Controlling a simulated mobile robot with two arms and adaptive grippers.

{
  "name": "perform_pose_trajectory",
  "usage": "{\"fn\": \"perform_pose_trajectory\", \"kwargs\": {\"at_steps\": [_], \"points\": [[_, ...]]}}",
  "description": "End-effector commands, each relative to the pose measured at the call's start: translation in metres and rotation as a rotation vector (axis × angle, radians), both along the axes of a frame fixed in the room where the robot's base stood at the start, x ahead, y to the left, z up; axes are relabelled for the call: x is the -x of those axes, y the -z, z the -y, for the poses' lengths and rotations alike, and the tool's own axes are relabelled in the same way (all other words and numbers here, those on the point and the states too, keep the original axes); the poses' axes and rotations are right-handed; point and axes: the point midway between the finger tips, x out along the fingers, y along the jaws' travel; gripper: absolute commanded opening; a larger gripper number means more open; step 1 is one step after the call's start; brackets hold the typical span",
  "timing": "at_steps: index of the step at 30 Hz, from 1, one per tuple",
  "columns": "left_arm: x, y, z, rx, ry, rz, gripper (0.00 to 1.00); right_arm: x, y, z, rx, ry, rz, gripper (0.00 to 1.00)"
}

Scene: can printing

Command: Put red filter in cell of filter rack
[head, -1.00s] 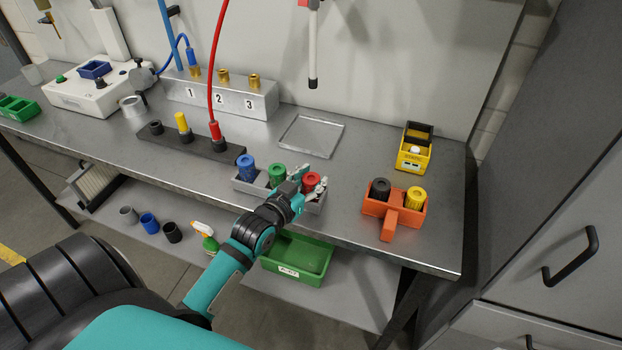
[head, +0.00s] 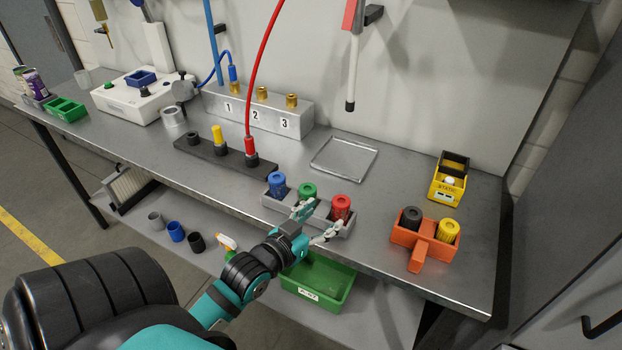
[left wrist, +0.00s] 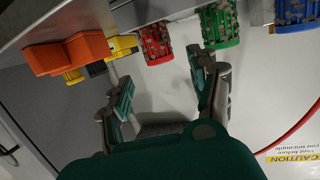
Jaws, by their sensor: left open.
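The red filter (head: 341,206) stands upright in the right cell of the grey filter rack (head: 308,215) near the table's front edge. A green filter (head: 307,191) and a blue filter (head: 277,184) stand in the cells to its left. My left gripper (head: 317,222) is open and empty in front of the rack, close to the red filter. In the left wrist view, the red filter (left wrist: 155,43) shows between and beyond the spread fingers (left wrist: 155,68), apart from them. The filter's lower part is hidden by the rack. My right gripper is not in view.
An orange holder (head: 422,249) with a black and a yellow filter stands to the right, with a yellow box (head: 450,180) behind it. An empty flat tray (head: 344,158) lies behind the rack. A green bin (head: 318,284) sits below on the shelf.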

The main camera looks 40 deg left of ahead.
Motion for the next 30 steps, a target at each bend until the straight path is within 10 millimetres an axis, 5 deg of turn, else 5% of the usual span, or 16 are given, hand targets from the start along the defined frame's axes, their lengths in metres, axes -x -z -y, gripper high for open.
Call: {"fn": "perform_pose_trajectory", "kwargs": {"at_steps": [9,30], "points": [[0.036,-0.008,0.002,-0.001,0.000,0.001,0.61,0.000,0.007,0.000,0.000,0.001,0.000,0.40],[0.037,-0.008,0.002,0.000,0.000,0.001,0.61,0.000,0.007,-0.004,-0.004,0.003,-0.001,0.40]]}}
